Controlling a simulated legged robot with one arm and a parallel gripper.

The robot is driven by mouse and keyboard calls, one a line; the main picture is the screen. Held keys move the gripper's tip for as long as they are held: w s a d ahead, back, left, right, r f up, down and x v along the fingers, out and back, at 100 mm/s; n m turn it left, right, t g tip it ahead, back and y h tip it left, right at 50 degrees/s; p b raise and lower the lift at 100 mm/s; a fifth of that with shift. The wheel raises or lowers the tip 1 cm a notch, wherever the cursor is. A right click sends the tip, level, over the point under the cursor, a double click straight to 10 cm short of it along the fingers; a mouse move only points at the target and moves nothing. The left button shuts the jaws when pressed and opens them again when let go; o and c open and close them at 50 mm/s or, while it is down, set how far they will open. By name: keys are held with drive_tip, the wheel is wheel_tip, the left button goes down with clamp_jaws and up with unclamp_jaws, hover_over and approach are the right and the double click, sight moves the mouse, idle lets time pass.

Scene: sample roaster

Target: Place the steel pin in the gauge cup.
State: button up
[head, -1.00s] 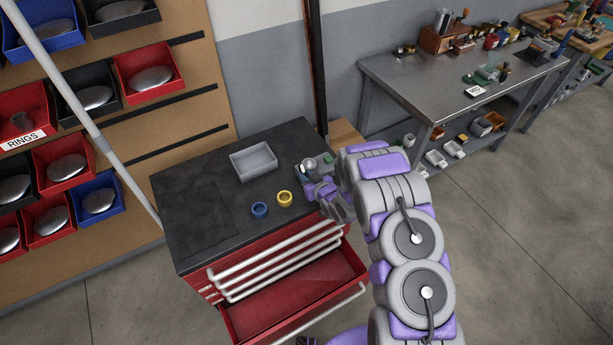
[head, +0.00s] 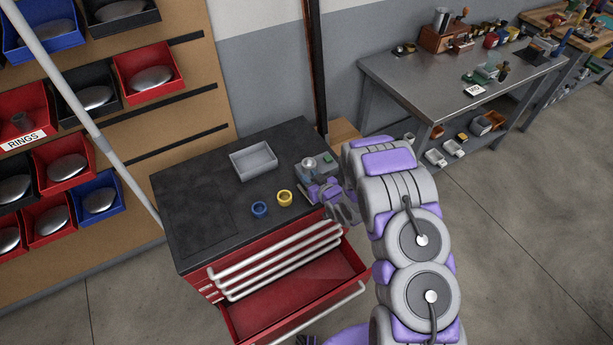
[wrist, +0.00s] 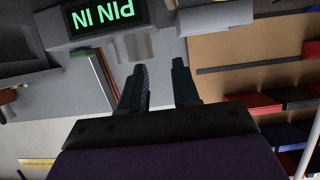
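My gripper (wrist: 160,76) is open in the wrist view, its two dark fingers apart with nothing visible between them. A gauge device with a round silver top (head: 309,163) stands at the right back of the cabinet top, partly hidden by my wrist in the head view. In the wrist view, a dark display (wrist: 104,15) shows green letters reading "PIN IN", upside down. I cannot make out the steel pin or the gauge cup in either view; the pin is not between the fingers.
The red tool cabinet has a black top (head: 200,205) and an open lower drawer (head: 305,290). On the top are a grey tray (head: 253,162), a blue ring-like cup (head: 260,209) and a yellow one (head: 284,198). A steel bench (head: 440,90) stands right; a bin rack stands left.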

drive_tip(key=p+v, duration=0.1)
drive_tip(key=v, duration=0.8)
